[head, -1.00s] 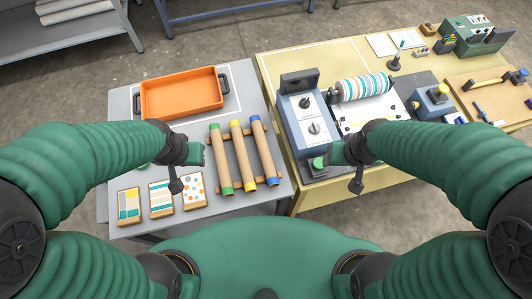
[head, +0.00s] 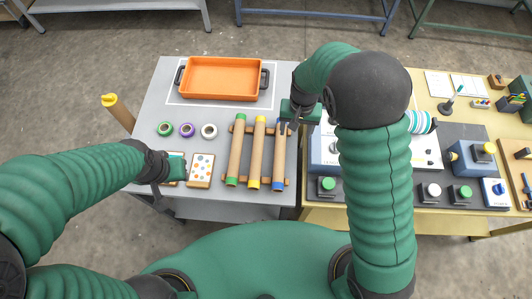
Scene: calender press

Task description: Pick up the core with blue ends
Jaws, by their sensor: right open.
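The core with blue ends (head: 279,155) is a brown tube, the rightmost of three lying side by side on a wooden rack on the grey table. Beside it lie a core with yellow ends (head: 257,152) and one with green ends (head: 237,152). My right gripper (head: 289,126) is open above the far end of the blue-ended core, partly covering that end; I cannot tell whether it touches. My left gripper (head: 176,170) is low over the pattern cards at the table's front left; its jaws are too unclear to read.
An orange tray (head: 222,79) stands at the back of the grey table (head: 150,100). Several tape rolls (head: 187,130) lie left of the rack. A yellow-capped tube (head: 117,110) stands at the left edge. The press table (head: 440,222) with button boxes is on the right.

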